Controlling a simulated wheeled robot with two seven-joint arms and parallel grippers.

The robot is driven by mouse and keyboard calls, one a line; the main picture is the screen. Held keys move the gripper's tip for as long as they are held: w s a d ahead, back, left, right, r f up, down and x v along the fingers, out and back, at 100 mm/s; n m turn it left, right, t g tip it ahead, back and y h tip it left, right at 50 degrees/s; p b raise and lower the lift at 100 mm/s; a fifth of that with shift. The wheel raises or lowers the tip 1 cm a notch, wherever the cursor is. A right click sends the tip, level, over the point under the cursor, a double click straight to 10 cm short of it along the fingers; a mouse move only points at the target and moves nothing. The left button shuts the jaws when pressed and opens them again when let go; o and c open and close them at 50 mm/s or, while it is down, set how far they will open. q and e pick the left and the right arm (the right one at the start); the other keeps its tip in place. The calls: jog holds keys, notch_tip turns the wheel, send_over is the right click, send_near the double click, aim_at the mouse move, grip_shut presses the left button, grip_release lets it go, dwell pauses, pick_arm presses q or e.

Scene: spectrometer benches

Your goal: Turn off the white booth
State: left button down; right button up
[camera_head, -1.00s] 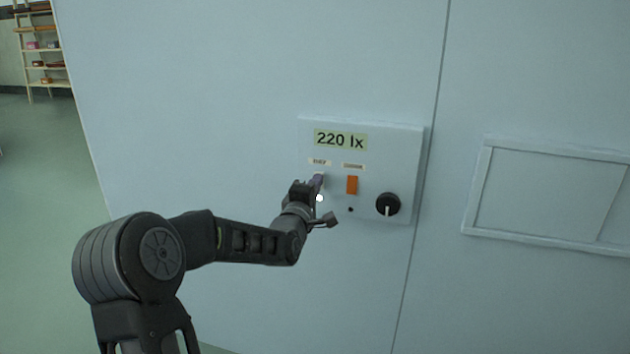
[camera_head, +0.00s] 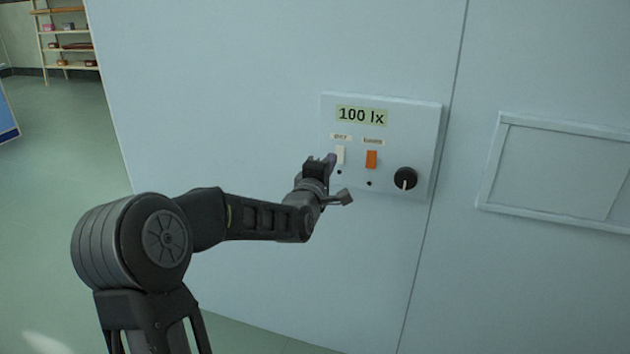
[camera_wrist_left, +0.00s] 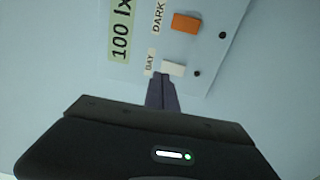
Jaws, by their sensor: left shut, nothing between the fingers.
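A control panel (camera_head: 425,130) is fixed to a pale wall. Its display (camera_head: 361,116) reads 100 lx. Below it are a white rocker switch (camera_head: 340,155) and an orange rocker switch (camera_head: 371,159). In the left wrist view the white switch (camera_wrist_left: 173,68) is labelled DAY and the orange switch (camera_wrist_left: 186,23) has a label starting DARK. The small lamp (camera_head: 339,172) under the white switch is dark. My left gripper (camera_head: 331,160) is shut and empty, its tips just beside the white switch. I cannot tell whether they touch it. My right gripper is out of view.
A black knob (camera_head: 405,178) sits at the panel's lower right. A framed rectangle (camera_head: 560,175) is on the wall to the right. Shelves (camera_head: 68,45) stand far back left. The floor (camera_head: 60,200) at left is open.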

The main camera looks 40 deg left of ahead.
pick_arm(q)
jog(key=v, duration=0.7)
jog(key=shift+s+r, duration=0.25)
jog(key=shift+r, duration=0.15)
jog(key=shift+d, duration=0.1)
